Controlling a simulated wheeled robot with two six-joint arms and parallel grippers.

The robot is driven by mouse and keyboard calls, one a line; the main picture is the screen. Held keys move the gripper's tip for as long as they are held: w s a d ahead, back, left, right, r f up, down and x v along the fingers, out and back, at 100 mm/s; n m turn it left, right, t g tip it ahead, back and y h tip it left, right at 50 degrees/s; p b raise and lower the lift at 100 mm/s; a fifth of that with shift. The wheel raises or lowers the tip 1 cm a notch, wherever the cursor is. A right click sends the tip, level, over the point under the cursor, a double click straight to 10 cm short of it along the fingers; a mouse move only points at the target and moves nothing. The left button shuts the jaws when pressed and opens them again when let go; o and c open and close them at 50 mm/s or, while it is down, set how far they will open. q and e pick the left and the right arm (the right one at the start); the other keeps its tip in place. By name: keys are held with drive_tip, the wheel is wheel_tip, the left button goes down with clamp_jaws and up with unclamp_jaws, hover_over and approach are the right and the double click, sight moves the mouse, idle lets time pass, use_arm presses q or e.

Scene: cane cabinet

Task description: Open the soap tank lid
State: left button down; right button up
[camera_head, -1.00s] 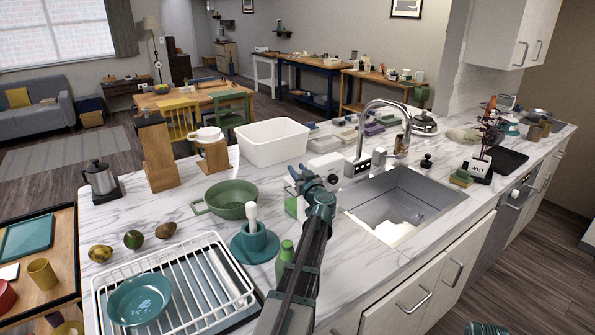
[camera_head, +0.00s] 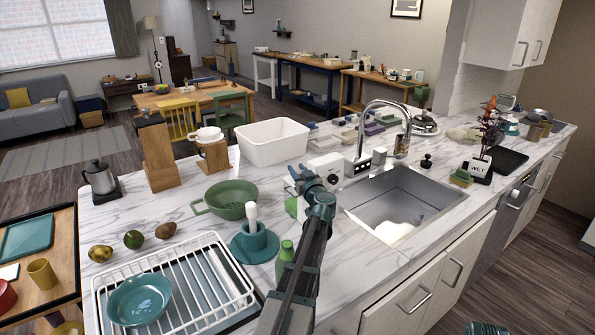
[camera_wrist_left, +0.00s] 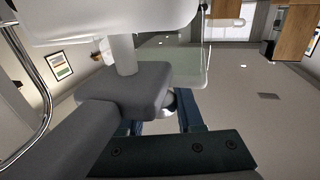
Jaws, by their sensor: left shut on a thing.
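The soap tank is partly hidden behind my left gripper. A white housing (camera_head: 326,166) shows just right of the gripper, and a clear part with green in it (camera_head: 291,206) shows just left of and below it. In the left wrist view a white body (camera_wrist_left: 115,18) fills the top, with a see-through panel (camera_wrist_left: 190,62) below it. My left gripper (camera_head: 303,178) is at the tank, left of the sink. Its jaws are shut on a part that I take to be the lid; their grip is mostly hidden.
The sink (camera_head: 397,207) and its curved tap (camera_head: 360,135) are right of the gripper. A white basin (camera_head: 272,144) stands behind it. A green colander (camera_head: 229,199), a teal holder (camera_head: 254,244) and a dish rack (camera_head: 222,285) are to its left.

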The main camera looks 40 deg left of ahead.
use_arm(q)
drive_tip(key=shift+r+p, duration=0.2)
drive_tip(key=shift+p, duration=0.25)
drive_tip(key=h+p, duration=0.1)
drive_tip(key=p, duration=0.2)
drive_tip(key=a+r+g+h+p, duration=0.1)
drive_tip(key=h+p, duration=0.1)
drive_tip(key=p, duration=0.2)
drive_tip(key=shift+w+r+n, duration=0.15)
drive_tip(key=shift+r+n, duration=0.05)
drive_tip(key=shift+n, duration=0.2)
drive_tip(key=shift+a+f+g+h+p, duration=0.15)
drive_tip(key=shift+g+h+p, duration=0.15)
drive_tip(key=shift+g+p, duration=0.15)
drive_tip(key=shift+w+a+f, duration=0.1)
drive_tip(key=shift+f, duration=0.15)
drive_tip(key=shift+a+r, duration=0.1)
drive_tip(key=shift+a, duration=0.2)
drive_tip(key=c, duration=0.9)
unclamp_jaws()
drive_tip(key=o, duration=0.4)
drive_tip(key=shift+a, duration=0.15)
drive_tip(key=shift+c, duration=0.2)
drive_tip(key=shift+d, duration=0.2)
